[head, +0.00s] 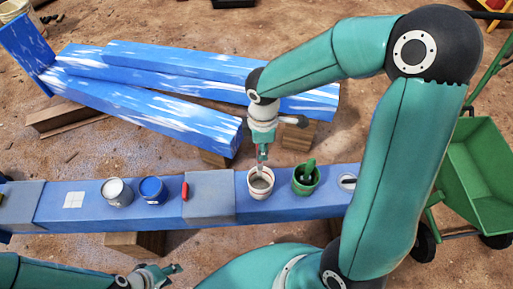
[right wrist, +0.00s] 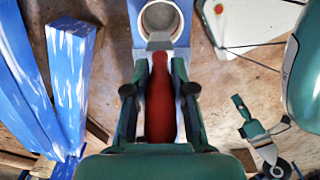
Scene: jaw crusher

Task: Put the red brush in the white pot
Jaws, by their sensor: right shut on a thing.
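My right gripper (head: 262,146) is shut on the red brush (right wrist: 160,100), whose red handle lies between its fingers in the right wrist view. In the head view the arm hides most of the brush. The pot's round mouth also shows in the right wrist view (right wrist: 158,20), just past the brush's front end. I cannot tell whether the brush tip is inside the rim. My left gripper (head: 165,274) is low at the front left, open and empty.
A green pot (head: 297,187) with a green brush stands right of the white pot on the blue beam (head: 85,213). Further left are a red item (head: 185,190), a blue can (head: 152,190) and a white can (head: 116,194). Blue planks (head: 150,105) lie behind; a green wheelbarrow (head: 480,170) stands right.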

